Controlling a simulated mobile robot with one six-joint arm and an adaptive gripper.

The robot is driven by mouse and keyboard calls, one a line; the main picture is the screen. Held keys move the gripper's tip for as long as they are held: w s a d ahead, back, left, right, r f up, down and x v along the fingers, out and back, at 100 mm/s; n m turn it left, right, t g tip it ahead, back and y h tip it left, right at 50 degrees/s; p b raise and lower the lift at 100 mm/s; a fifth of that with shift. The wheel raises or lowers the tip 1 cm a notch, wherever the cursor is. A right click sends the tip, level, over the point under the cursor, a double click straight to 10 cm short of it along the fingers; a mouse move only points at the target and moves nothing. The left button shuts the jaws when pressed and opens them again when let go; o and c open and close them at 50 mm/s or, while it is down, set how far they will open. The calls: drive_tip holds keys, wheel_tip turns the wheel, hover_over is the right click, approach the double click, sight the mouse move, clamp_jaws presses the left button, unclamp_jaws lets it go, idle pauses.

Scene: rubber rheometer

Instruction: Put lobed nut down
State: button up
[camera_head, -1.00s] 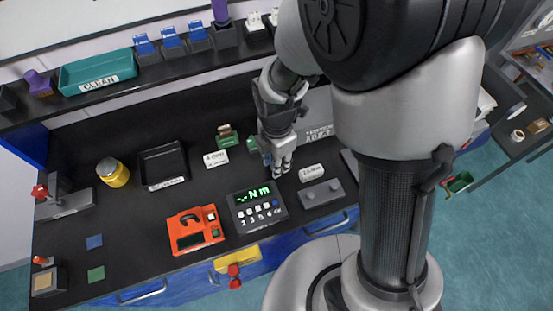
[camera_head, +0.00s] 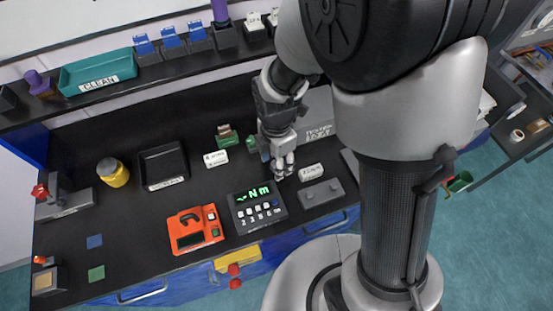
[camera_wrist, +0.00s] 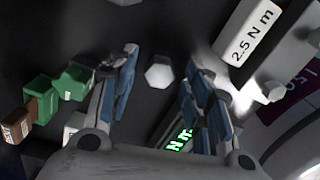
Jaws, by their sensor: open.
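My gripper (camera_wrist: 160,62) is open in the wrist view, with a blue-padded finger on each side. A small pale six-sided piece (camera_wrist: 159,73), which looks like the lobed nut, shows between the fingers against the dark bench. A gap shows between it and each finger. In the head view my gripper (camera_head: 283,168) is low over the bench, behind the torque display (camera_head: 257,207) and left of the 2.5 N m label (camera_head: 311,173). I cannot make out the nut there; my fingers may hide it.
The tester (camera_head: 318,122) stands close behind and right of my gripper. Green and brown blocks (camera_head: 227,135) lie to its left. A grey plate (camera_head: 321,193) is at front right, an orange device (camera_head: 195,229) at front left. A black tray (camera_head: 163,166) lies further left.

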wheel_tip(320, 180, up, 12)
drive_tip(key=p, duration=0.3)
drive_tip(key=s+d+r+m+t, duration=0.2)
drive_tip(key=s+d+r+m, duration=0.3)
drive_tip(key=m, duration=0.6)
drive_tip(key=s+d+r+m+t, duration=0.2)
drive_tip(key=s+d+r+m, duration=0.4)
drive_tip(key=m, duration=0.6)
wheel_tip(320, 180, up, 2)
drive_tip(key=shift+s+r+t, duration=0.1)
drive_tip(key=shift+s+t, duration=0.2)
drive_tip(key=shift+s, duration=0.95)
wheel_tip(320, 180, down, 7)
drive_tip(key=b, duration=0.7)
